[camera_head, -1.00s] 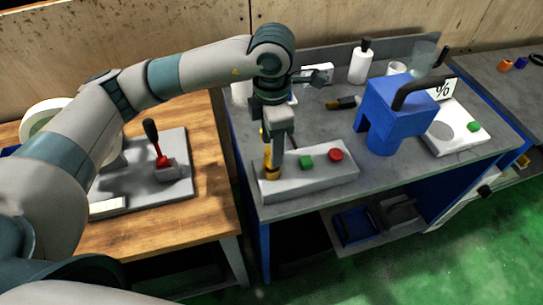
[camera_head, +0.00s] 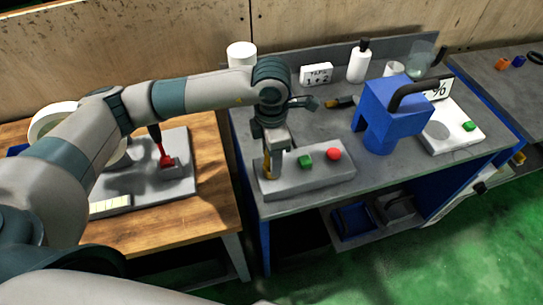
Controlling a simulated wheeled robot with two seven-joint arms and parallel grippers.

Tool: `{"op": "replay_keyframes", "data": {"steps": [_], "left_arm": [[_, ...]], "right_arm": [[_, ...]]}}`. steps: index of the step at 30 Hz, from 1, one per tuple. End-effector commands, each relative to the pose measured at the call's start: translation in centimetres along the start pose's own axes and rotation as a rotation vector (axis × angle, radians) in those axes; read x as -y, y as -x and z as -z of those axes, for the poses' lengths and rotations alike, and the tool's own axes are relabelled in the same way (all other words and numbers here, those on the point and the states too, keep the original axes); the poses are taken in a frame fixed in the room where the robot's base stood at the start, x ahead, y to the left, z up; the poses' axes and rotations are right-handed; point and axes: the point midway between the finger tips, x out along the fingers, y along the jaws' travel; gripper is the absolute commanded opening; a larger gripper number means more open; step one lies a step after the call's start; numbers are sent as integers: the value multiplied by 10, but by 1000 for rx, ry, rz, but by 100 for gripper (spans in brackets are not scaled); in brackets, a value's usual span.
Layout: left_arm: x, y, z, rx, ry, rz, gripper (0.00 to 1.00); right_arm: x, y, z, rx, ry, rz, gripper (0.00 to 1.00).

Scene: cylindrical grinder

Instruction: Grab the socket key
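My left gripper (camera_head: 271,150) points down over the left end of a grey control box (camera_head: 322,180) with a green and a red button. An upright yellow and dark piece (camera_head: 267,166) shows at its fingertips, at the box's left end. It may be the socket key, but its shape is mostly hidden by the gripper. I cannot tell whether the fingers are closed on it. My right gripper is not in view.
A blue machine block with a black handle (camera_head: 395,108) stands right of the box. Behind are a small black and yellow tool (camera_head: 341,102), a white bottle (camera_head: 358,62) and a label block (camera_head: 316,74). A wooden table (camera_head: 215,205) with a red lever (camera_head: 163,155) is at left.

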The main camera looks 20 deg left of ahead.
Motion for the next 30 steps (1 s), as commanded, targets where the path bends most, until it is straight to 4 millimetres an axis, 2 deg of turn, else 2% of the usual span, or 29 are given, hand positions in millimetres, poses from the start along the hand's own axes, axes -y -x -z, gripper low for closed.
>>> {"op": "replay_keyframes", "data": {"steps": [10,11,16,30], "left_arm": [[0,0,0,0,0,0,47],[0,0,0,0,0,0,42],[0,0,0,0,0,0,1],[0,7,-1,2,-1,-1,0]], "right_arm": [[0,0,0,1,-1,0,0],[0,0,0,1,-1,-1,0],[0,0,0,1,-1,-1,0],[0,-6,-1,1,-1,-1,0]]}}
